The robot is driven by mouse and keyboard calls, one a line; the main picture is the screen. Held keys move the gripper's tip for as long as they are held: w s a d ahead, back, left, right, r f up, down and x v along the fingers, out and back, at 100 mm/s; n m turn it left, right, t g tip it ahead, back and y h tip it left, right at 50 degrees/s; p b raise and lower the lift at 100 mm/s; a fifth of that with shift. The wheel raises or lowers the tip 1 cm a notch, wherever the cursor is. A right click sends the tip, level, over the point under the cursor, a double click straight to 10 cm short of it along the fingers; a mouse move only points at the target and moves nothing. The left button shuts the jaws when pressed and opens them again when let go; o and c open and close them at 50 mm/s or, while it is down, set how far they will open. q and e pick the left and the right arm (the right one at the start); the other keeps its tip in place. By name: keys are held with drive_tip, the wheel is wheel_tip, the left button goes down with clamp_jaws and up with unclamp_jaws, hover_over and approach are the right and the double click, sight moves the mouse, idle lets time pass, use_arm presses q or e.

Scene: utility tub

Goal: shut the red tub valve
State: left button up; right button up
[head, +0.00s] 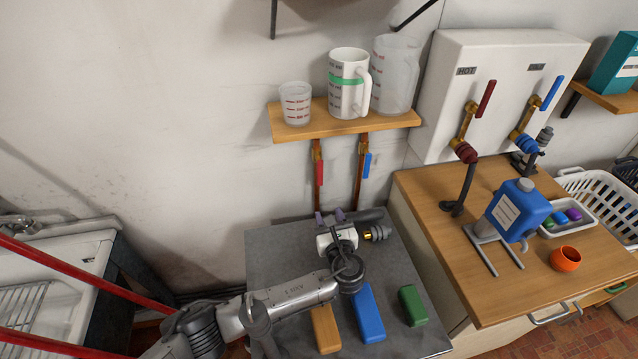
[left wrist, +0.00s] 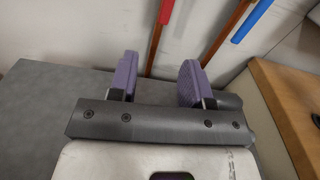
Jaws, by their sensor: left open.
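A red valve handle (head: 319,172) points down along a copper pipe on the wall below the wooden shelf. Its lower end also shows in the left wrist view (left wrist: 166,12). A blue handle (head: 367,165) hangs along the pipe to its right and shows in the left wrist view (left wrist: 252,20). My left gripper (head: 329,216) is open, its purple fingers (left wrist: 157,76) apart with nothing between them. It is over the back of the grey top, below the red handle, and appears apart from it. My right gripper is out of view.
The grey top (head: 283,255) holds orange, blue (head: 367,312) and green (head: 412,305) blocks. A wooden shelf (head: 300,131) with measuring cups overhangs the valves. A white box (head: 500,80) has red and blue levers. A wooden counter (head: 440,205) stands right.

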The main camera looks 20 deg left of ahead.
sight(320, 181)
use_arm(q)
drive_tip(key=shift+m, duration=0.4)
drive_tip(key=b+x, duration=1.1)
drive_tip(key=b, duration=0.1)
drive_tip(key=shift+w+r, duration=0.2)
drive_tip(key=shift+w, duration=0.35)
drive_tip(key=shift+b+x, duration=0.75)
drive_tip(key=shift+w+r, duration=0.2)
drive_tip(key=shift+r, duration=0.05)
clamp_jaws()
